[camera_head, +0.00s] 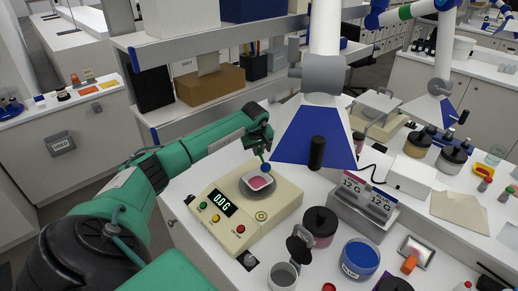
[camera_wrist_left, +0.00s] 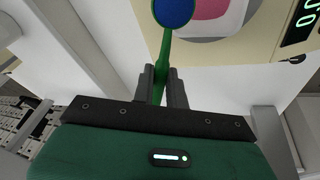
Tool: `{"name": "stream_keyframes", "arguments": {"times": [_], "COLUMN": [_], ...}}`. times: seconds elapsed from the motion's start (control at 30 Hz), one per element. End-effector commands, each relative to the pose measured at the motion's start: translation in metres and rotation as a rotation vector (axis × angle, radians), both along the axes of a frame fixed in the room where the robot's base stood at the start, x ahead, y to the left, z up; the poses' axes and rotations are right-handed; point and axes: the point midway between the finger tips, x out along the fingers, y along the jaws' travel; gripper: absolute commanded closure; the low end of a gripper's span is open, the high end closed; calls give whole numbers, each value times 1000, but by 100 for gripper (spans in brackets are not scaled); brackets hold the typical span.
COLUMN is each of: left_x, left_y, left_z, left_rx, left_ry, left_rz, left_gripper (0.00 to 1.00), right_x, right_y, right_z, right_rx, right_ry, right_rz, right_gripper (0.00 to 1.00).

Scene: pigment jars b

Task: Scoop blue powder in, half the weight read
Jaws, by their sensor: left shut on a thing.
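My left gripper (camera_head: 260,143) is shut on a green scoop (camera_wrist_left: 160,85), whose handle stands between the two fingers in the left wrist view. The scoop's bowl (camera_head: 266,168) shows blue powder (camera_wrist_left: 174,10). It is over the far edge of a white dish (camera_head: 245,184) with pink-red powder (camera_head: 260,183) in it. The dish sits on the round pan of a cream scale (camera_head: 272,217). The scale's display (camera_head: 222,203) seems to read 0.0 G. An open jar of blue powder (camera_head: 360,257) stands at the front right. My right gripper is not in view.
A blue hood (camera_head: 313,135) hangs behind the scale.

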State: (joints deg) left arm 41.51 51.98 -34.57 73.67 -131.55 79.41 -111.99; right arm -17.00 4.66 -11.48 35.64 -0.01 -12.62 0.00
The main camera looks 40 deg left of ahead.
Motion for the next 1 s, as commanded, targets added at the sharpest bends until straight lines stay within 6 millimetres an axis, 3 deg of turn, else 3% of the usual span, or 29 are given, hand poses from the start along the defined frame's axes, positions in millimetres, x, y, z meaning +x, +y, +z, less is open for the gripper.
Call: {"name": "stream_keyframes", "arguments": {"times": [0.37, 0.8, 1.0], "left_x": [-3, -14, -12], "left_y": [2, 8, 8], "left_z": [-25, -23, -21], "left_rx": [-33, -195, -188], "left_ry": [-49, -287, -282], "left_rz": [1, 3, 0], "left_gripper": [100, 100, 100], "right_x": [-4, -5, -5], "right_y": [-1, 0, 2], "right_z": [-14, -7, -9], "right_rx": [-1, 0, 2], "right_ry": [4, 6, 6], "right_rz": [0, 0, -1], "right_gripper": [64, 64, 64]}}
